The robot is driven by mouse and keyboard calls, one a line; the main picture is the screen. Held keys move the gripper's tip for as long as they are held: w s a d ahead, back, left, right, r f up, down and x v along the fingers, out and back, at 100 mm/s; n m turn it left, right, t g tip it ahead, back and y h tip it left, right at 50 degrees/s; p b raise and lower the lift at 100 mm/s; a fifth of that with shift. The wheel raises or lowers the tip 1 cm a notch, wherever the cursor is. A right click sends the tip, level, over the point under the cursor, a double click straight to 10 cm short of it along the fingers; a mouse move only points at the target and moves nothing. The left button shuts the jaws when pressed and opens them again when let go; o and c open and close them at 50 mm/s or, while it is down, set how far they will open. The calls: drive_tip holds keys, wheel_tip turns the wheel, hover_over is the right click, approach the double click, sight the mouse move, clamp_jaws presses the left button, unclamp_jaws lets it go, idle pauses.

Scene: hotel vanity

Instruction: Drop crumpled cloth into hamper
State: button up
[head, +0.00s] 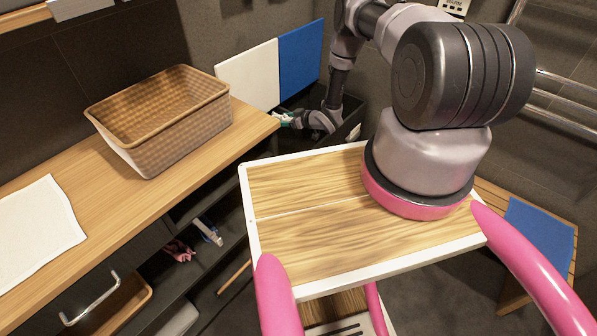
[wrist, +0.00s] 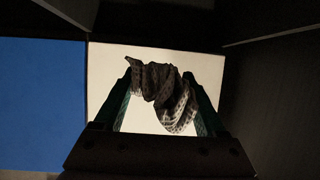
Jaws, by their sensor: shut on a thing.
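My gripper (head: 284,119) reaches down beside the far end of the wooden counter, in front of a white panel (head: 248,76) and a blue panel (head: 301,56). In the wrist view, my gripper (wrist: 160,78) is shut on a crumpled, dark-patterned cloth (wrist: 174,101), which hangs bunched between the fingers. The white panel (wrist: 104,75) is behind the cloth, and the blue panel (wrist: 42,100) is at the left. A dark open-topped bin (head: 351,129), seemingly the hamper, is at my gripper and wrist; my arm partly hides it. Its inside is not clearly visible.
A woven basket (head: 163,118) stands on the counter (head: 92,205), with a white towel (head: 37,230) nearby. Small items lie on the dark shelf (head: 196,262) below. A blue cloth (head: 540,240) lies on a wooden stool at right. Towel rails (head: 566,91) are on the right wall.

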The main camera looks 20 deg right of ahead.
drive_tip(key=shift+f, duration=0.15)
drive_tip(key=o, duration=1.3)
drive_tip(key=v, duration=1.1)
drive_tip(key=shift+w, duration=0.1)
